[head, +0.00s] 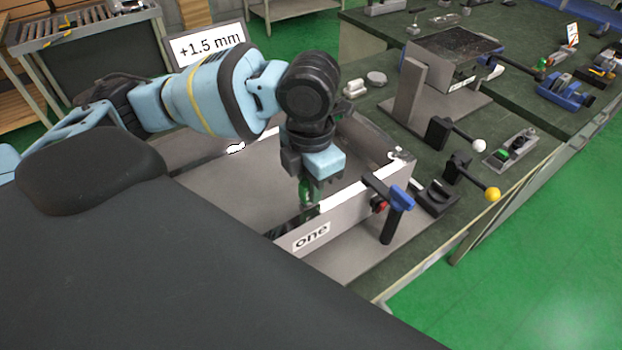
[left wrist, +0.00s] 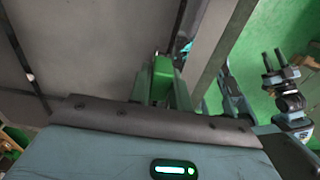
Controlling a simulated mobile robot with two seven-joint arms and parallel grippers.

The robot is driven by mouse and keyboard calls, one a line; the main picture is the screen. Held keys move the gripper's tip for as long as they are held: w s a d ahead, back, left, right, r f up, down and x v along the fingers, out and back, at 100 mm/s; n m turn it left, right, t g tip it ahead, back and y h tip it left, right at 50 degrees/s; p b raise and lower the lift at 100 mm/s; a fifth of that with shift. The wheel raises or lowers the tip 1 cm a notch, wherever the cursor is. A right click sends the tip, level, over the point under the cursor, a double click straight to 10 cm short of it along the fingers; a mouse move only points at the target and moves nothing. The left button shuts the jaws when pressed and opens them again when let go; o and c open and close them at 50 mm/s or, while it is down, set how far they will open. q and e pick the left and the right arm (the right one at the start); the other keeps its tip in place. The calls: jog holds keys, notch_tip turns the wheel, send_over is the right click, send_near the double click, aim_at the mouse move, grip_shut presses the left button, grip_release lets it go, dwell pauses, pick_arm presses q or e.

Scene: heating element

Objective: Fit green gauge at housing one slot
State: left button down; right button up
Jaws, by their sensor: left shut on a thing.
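The green gauge (head: 305,190) is a small green piece held below my left gripper (head: 309,180) in the head view. In the left wrist view the green gauge (left wrist: 162,78) sits between the two fingers of my left gripper (left wrist: 163,85), which is shut on it. The housing labelled one (head: 350,202) is a grey open box with a pale front wall. The gauge is at that wall, close to a dark slot (head: 292,222) along its top edge. I cannot tell whether the gauge touches the slot.
A blue-handled clamp (head: 400,198) stands at the housing's right end. Levers with a white knob (head: 478,146) and a yellow knob (head: 492,194) are to the right. A tray with a green piece (head: 510,150) lies beyond them. A "+1.5 mm" sign (head: 208,44) stands behind my arm.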

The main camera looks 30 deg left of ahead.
pick_arm(q)
jog(key=shift+f, duration=0.65)
jog(key=c, duration=1.2)
grip_release()
notch_tip(320, 180, up, 8)
jog(key=shift+f, duration=0.1)
